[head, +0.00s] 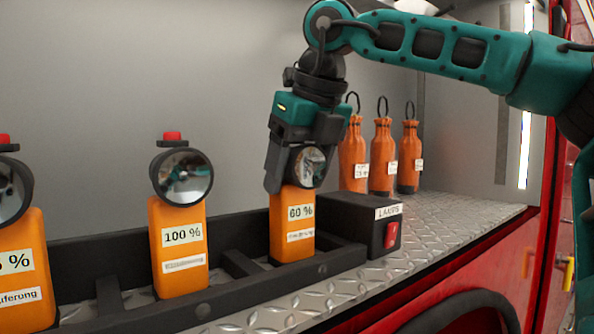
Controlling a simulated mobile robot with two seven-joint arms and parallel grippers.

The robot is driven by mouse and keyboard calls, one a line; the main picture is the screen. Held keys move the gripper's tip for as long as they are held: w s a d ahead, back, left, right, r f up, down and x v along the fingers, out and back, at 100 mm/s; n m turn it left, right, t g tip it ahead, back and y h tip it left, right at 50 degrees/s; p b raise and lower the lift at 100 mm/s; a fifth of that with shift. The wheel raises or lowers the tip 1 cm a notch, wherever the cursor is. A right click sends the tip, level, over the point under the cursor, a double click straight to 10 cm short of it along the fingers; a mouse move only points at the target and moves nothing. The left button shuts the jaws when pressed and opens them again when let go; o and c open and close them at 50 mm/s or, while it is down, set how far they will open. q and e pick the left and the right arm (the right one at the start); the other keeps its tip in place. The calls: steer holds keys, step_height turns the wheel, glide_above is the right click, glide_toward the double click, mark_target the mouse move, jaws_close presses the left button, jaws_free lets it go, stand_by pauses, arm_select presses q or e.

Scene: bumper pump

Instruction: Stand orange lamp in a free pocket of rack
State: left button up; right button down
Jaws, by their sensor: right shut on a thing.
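An orange lamp (292,237) labelled "60 %" is upright at the right end of the black rack (318,272). Its lower end is down behind the rack's front rail; I cannot tell whether it rests on the bottom. My right gripper (295,180) comes down from above and is shut on this lamp's head, partly hiding it. A second orange lamp (178,245) labelled "100 %" stands upright in the rack to the left. A third orange lamp (22,270), cut off by the left edge, stands further left. My left gripper is not in view.
A black box (350,220) with a red switch and a "LAMPS" label adjoins the rack's right end. Several orange bottles (382,160) with loops stand behind it. Bare tread plate (460,215) lies to the right. A grey wall (120,80) closes the back.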

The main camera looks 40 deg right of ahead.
steer(key=shift+r, duration=0.1)
steer(key=shift+c, duration=0.7)
jaws_free()
steer(key=v, duration=1.2)
steer(key=shift+a, duration=0.1)
